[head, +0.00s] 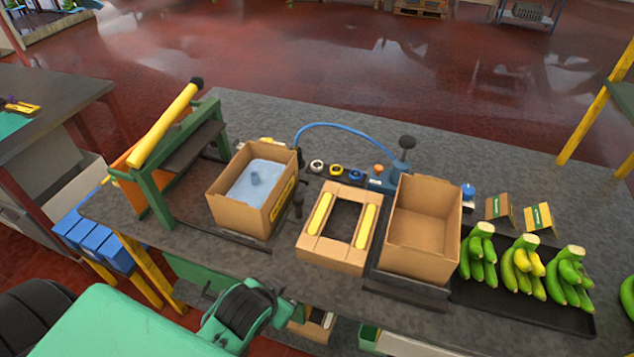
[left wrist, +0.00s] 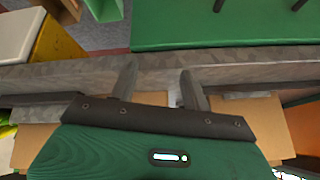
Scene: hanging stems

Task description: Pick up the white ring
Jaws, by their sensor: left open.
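The white ring (head: 317,166) is small and sits at the left end of a short row on the table, beside a yellow ring (head: 335,170) and a blue ring (head: 355,173). The ring cannot be made out in that view. In the head view my left arm is low at the front, well away from the ring. My right gripper is not in view.
A blue hose (head: 340,126) arches behind the rings. Green bananas (head: 479,258) stand at right.

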